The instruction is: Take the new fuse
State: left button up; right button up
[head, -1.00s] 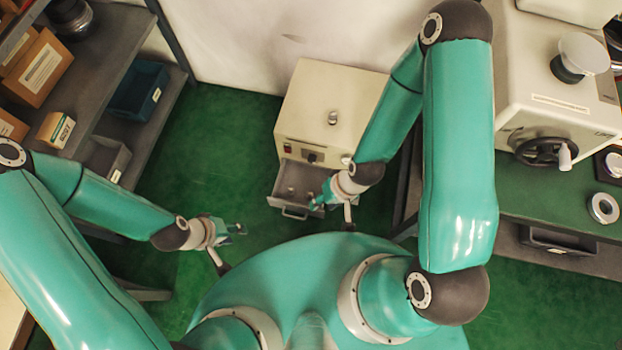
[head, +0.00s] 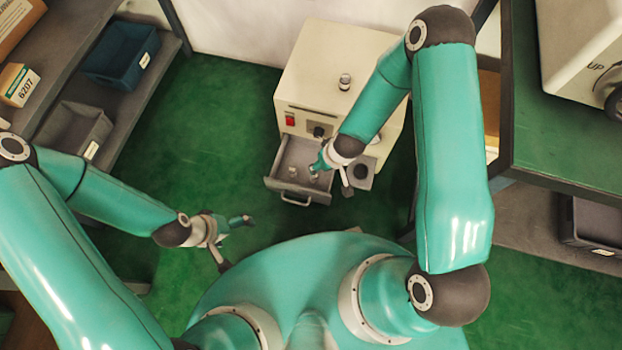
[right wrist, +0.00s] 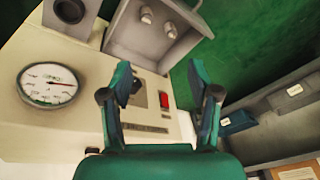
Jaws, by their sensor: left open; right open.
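A grey drawer (head: 272,184) stands open at the front of a cream cabinet (head: 330,65). Two small pale metallic cylinders, likely fuses, lie in it; one shows in the head view (head: 292,172). In the right wrist view both show, a left cylinder (right wrist: 147,14) and a right cylinder (right wrist: 170,31); I cannot tell which is new. My right gripper (head: 318,166) is over the drawer's right side in the head view, and its fingers (right wrist: 160,82) are apart with nothing between them. My left gripper (head: 238,222) is open and empty, left of the drawer.
The cabinet has a red switch (right wrist: 164,101) and a round gauge (right wrist: 48,84). A dark round socket (head: 361,172) sits right of the drawer. Shelves with a blue bin (head: 122,55) and a grey bin (head: 75,130) stand left; a green-topped bench (head: 545,120) stands right.

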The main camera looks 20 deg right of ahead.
jog(key=n+h+b, duration=0.1)
jog(key=b, duration=0.6)
send_near(315, 176)
jog(key=b+x, duration=0.2)
jog(key=w+b+x, duration=0.1)
jog(key=b+x, duration=0.1)
jog(key=x, duration=0.1)
jog(key=shift+a, duration=0.1)
jog(key=b+x, duration=0.2)
jog(key=x, duration=0.1)
jog(key=b+x, duration=0.1)
jog(key=shift+s+f, duration=0.25)
jog(key=shift+f, duration=0.15)
jog(key=shift+w+f+b, duration=0.15)
jog(key=shift+f+b, duration=0.15)
jog(key=shift+f, duration=0.05)
pick_arm(q)
notch_tip(315, 176, down, 17)
jog(key=shift+f, duration=0.15)
pick_arm(e)
jog(key=shift+r, duration=0.1)
grip_shut()
